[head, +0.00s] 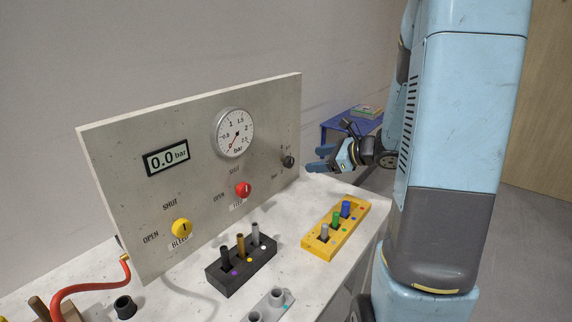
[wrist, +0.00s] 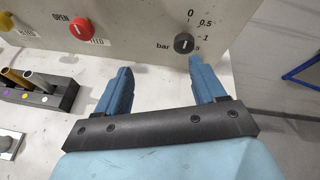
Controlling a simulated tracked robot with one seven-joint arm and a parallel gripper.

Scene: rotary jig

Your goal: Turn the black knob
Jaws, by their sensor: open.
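The black knob (head: 289,161) sits at the right end of the grey upright panel (head: 112,165). In the wrist view the knob (wrist: 183,43) has a light pointer line and scale marks 0, 0.5 and 1 beside it. My gripper (head: 318,160) is to the right of the knob in the head view, with a gap between them. In the wrist view my gripper (wrist: 160,68) is open and empty. Its blue fingers point toward the panel; the knob appears just beyond the right fingertip, not centred between the fingers.
The panel also carries a red knob (head: 243,189), a yellow knob (head: 182,228), a dial gauge (head: 234,133) and a display reading 0.0 bar (head: 166,158). A black block (head: 232,278) and a yellow block (head: 318,248) with pegs stand on the bench before it.

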